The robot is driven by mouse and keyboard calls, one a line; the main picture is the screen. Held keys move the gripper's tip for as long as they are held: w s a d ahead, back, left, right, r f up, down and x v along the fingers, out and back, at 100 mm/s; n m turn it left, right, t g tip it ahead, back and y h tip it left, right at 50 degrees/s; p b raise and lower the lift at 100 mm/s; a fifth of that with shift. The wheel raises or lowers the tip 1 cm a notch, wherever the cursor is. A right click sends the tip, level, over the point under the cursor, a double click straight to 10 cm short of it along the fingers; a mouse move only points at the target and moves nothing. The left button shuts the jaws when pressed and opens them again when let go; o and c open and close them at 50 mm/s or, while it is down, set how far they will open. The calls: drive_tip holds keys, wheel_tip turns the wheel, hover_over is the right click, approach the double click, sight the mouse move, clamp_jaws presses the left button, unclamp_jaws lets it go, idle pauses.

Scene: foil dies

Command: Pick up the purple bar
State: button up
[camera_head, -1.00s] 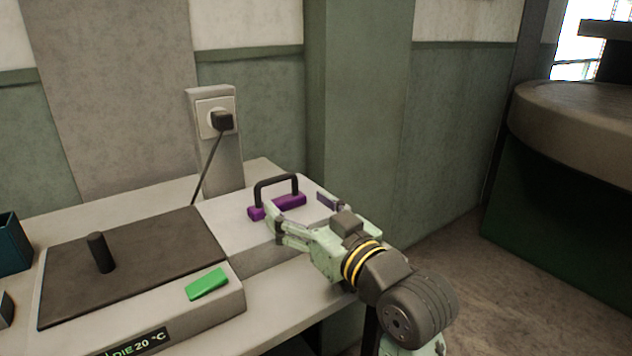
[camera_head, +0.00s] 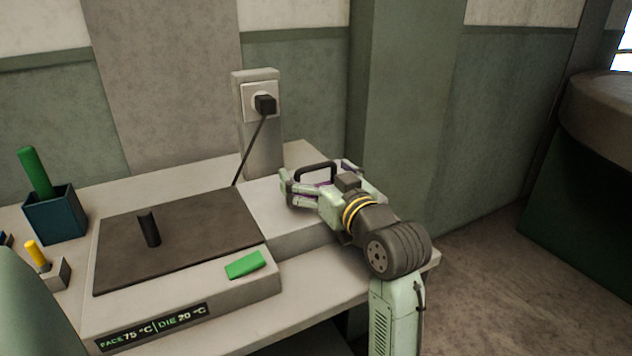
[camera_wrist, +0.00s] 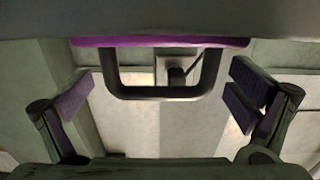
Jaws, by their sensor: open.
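The purple bar (camera_wrist: 160,42) with its black loop handle (camera_wrist: 158,94) shows at the top of the wrist view. In the head view only a sliver of purple shows behind my gripper, below the black handle (camera_head: 316,167). My gripper (camera_head: 316,174) is open at the bar, on the right part of the bench. In the wrist view its fingers stand apart on the left and right of the handle, with a gap on each side. I cannot tell the exact height of the fingers relative to the handle.
A dark plate (camera_head: 185,240) with a black peg (camera_head: 149,228) lies left of my gripper. A green block (camera_head: 244,264) rests on its front ledge. A plugged socket (camera_head: 261,103) with a hanging cable stands behind. A teal cup (camera_head: 57,213) holds a green stick.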

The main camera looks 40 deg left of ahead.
drive_tip(key=shift+a, duration=0.1)
drive_tip(key=c, duration=1.6)
drive_tip(key=shift+o, duration=0.2)
drive_tip(key=shift+r, duration=0.2)
